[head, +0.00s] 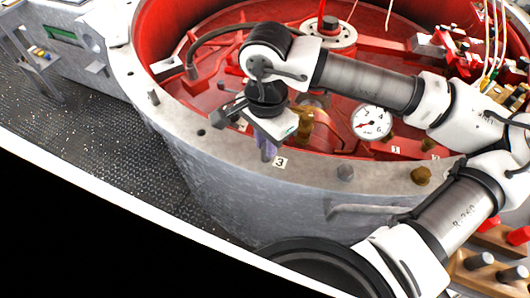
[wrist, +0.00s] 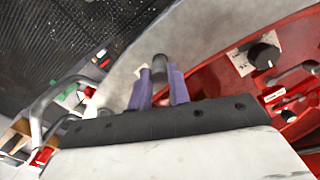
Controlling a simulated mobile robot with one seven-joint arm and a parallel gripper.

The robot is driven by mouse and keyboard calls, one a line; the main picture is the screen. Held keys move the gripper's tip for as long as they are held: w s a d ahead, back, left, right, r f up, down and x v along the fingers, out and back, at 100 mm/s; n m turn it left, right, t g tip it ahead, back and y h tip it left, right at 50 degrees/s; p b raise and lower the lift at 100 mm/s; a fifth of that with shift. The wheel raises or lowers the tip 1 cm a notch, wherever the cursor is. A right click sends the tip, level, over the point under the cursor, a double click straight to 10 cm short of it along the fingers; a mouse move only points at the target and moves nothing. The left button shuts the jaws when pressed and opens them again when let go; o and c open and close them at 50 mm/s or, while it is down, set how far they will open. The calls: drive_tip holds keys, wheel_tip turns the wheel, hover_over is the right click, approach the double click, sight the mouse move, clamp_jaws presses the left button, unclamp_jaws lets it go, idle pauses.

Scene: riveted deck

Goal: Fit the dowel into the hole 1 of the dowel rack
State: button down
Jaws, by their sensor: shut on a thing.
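My gripper (head: 267,150) hangs over the near rim of the large grey drum, beside a tag marked 3 (head: 281,162). In the wrist view its purple fingers (wrist: 159,88) are shut on a dark grey cylinder, the dowel (wrist: 159,68), whose rounded end shows between them. In the head view the dowel is mostly hidden by the gripper. A wooden block (head: 463,277) with grey and red pegs, seemingly the dowel rack, is at the lower right, partly behind my arm. I cannot make out hole 1 on it. The gripper is well to the left of this block.
Inside the red drum are a white gauge (head: 371,121), pipes and wires. A rail (head: 370,209) sticks out of the drum's side. The textured deck (head: 110,140) at left is mostly clear.

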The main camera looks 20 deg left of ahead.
drive_tip(key=shift+r, duration=0.1)
drive_tip(key=shift+r+p, duration=1.35)
drive_tip(key=shift+r, duration=1.3)
